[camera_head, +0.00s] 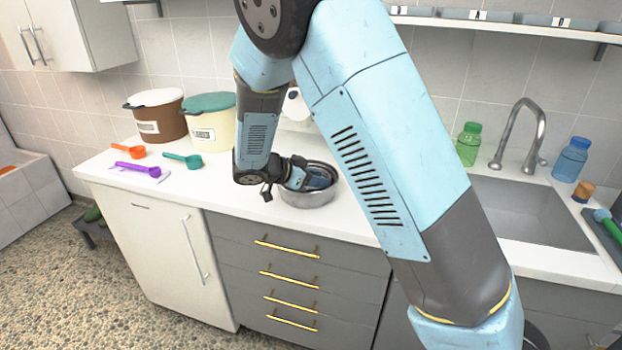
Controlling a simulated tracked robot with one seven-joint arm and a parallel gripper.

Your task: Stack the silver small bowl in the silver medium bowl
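A round silver bowl (308,200) stands on the white counter below and behind my arm. My gripper (307,178) reaches into or just over this bowl from the left, tilted down. A second rim seems to show inside the bowl, but the gripper covers much of it. I cannot tell clearly whether that is a smaller silver bowl, or which size the outer bowl is. The fingertips are too small and hidden to show whether they are open or shut on a rim. No other silver bowl shows apart from this spot; my arm hides part of the counter.
A brown canister (158,118) and a cream canister (211,128) stand at the back left. Orange (128,151), purple (138,169) and teal (185,159) scoops lie before them. A sink (527,212), green bottle (468,145) and blue bottle (570,160) are at right.

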